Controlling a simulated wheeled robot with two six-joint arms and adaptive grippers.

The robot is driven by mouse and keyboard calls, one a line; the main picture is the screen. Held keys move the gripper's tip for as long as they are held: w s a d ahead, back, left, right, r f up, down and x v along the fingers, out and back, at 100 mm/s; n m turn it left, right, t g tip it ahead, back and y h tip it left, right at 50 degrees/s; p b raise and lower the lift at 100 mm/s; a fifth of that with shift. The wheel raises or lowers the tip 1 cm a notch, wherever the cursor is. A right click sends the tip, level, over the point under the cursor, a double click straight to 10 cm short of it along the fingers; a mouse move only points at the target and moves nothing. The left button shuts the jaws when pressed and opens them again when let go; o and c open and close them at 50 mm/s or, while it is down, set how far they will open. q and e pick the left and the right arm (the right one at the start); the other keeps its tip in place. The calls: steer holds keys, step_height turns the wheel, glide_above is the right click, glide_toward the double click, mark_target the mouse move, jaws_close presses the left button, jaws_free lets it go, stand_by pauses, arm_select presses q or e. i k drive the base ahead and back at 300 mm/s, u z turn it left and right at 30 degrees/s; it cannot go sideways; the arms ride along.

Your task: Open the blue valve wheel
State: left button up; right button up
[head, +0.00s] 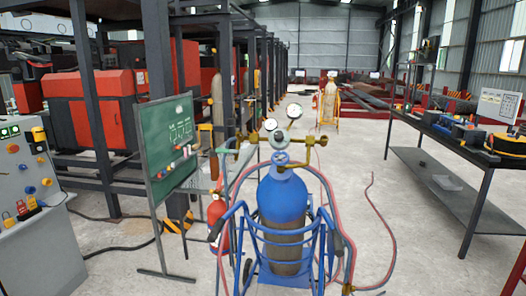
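The blue valve wheel (281,159) sits on top of a blue gas cylinder (283,200), just below the brass regulator (278,140). The cylinder stands upright in a blue wheeled cart (290,278) in front of me. Two round gauges (295,111) stick up above the wheel. The wheel is small in view, and I cannot tell how far it is turned. Neither of my grippers shows in the head view.
Red hoses (372,235) loop beside the cart and over the floor. A red extinguisher (217,215) and a green board (168,143) stand left of it. A control cabinet (40,220) is at far left, a workbench (440,130) at right. Floor between cart and bench is mostly clear.

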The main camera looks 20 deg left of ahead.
mark_target(281, 158)
steer(key=u, duration=0.65)
steer(key=i, duration=0.65)
steer(key=u, duration=0.85)
steer(key=i, duration=0.25)
